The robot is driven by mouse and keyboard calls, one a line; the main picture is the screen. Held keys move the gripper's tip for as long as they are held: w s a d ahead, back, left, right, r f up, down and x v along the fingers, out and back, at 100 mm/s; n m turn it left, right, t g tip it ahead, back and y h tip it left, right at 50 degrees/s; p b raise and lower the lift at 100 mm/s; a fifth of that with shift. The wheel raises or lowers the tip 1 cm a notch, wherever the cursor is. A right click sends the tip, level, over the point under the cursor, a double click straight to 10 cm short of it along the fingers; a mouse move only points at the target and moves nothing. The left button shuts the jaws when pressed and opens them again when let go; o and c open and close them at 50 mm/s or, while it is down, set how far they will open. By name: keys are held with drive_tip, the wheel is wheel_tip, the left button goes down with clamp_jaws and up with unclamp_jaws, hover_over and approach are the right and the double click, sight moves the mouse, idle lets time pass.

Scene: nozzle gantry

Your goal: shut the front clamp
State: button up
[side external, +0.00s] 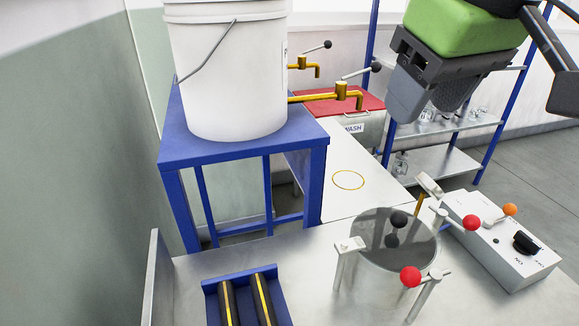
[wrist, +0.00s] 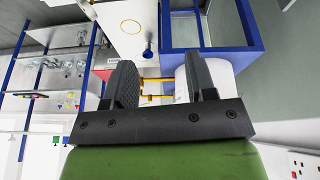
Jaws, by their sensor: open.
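A round metal vessel (side external: 372,262) with a dark shiny top and a black ball knob (side external: 399,219) stands on the steel table. Around it are a red-balled clamp lever at the near side (side external: 411,278), another at the right (side external: 471,223), and posts with pale blocks at the left (side external: 350,245) and back (side external: 429,185). I cannot tell for sure which is the front clamp, or how each lever is latched. My gripper (side external: 425,105) is at the upper right, high above and apart from the vessel. In the wrist view its two fingers (wrist: 161,82) are spread and empty; no clamp shows there.
A white bucket (side external: 228,75) stands on a blue stand (side external: 240,145). Brass taps (side external: 340,95) stick out toward a red-topped wash box (side external: 365,125). A control box (side external: 505,245) sits right of the vessel, a blue rack (side external: 245,295) at lower left. Shelves (side external: 445,165) stand behind.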

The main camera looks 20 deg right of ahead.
drive_tip(key=a+f+n+h, duration=0.1)
drive_tip(key=a+f, duration=0.2)
drive_tip(key=a, duration=0.3)
drive_tip(key=w+a+f+n+t, duration=0.1)
drive_tip(key=a+f, duration=0.3)
drive_tip(key=a, duration=0.3)
drive_tip(key=shift+w+a+f+n+h, duration=0.2)
drive_tip(key=shift+a+n+h, duration=0.1)
drive_tip(key=shift+h, duration=0.1)
drive_tip(key=shift+r, duration=0.1)
